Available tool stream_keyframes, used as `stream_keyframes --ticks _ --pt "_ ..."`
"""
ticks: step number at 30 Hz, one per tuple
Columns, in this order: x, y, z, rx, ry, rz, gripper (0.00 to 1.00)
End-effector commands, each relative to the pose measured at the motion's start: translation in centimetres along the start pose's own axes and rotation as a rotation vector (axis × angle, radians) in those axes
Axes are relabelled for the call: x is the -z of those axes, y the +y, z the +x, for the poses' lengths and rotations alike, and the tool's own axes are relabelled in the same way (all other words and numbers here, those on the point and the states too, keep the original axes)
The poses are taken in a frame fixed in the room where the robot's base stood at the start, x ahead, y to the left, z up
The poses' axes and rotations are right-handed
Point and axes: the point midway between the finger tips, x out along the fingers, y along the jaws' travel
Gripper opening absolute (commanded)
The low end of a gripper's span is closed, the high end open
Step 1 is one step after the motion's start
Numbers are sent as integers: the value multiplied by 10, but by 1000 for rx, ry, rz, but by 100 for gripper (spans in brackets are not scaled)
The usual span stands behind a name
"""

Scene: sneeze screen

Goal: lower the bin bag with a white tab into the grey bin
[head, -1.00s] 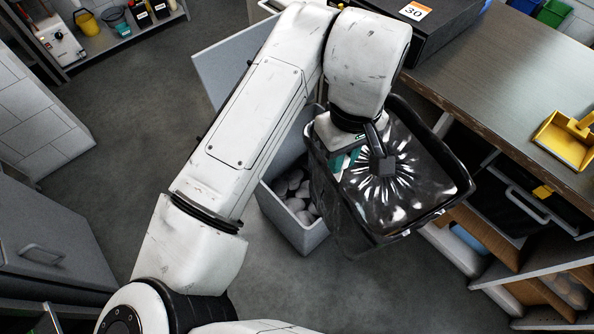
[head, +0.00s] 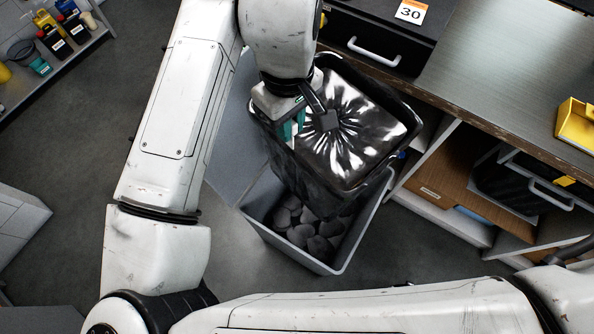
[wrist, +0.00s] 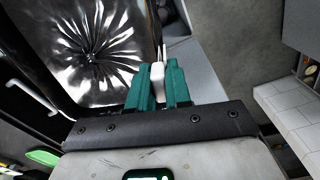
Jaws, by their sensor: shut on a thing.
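The bin bag (head: 355,130) is black and shiny, boxy, with a gathered top. Its white tab (wrist: 157,78) sits between the teal fingers in the wrist view. My gripper (head: 293,124) is shut on the tab at the bag's left edge. The grey bin (head: 342,268) stands open on the floor, with several rounded grey lumps inside. In the head view the bag overlaps the bin's far part and hides its far rim; the near part of the opening shows. I cannot tell how far the bag's bottom is above or inside the bin.
A counter (head: 480,75) with open shelves below stands close on the bag's right. A black drawer unit (head: 375,35) marked 30 is behind it. A flat grey panel (head: 232,135) lies left of the bag. The floor (head: 85,190) at left is clear.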

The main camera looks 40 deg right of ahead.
Motion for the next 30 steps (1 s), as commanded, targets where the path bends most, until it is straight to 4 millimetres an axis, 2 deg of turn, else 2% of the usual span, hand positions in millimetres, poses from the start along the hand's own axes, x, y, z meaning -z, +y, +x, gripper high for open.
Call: stream_keyframes --ticks 5,11,13,18,24,30 --pt "0 0 14 0 -3 -1 0" --pt "-1 0 47 0 -3 -1 0" --pt "0 0 64 0 -2 0 0" --pt "0 0 85 2 0 0 0" --pt "0 0 98 -1 0 0 0" --pt "0 0 100 -1 -1 -1 0"
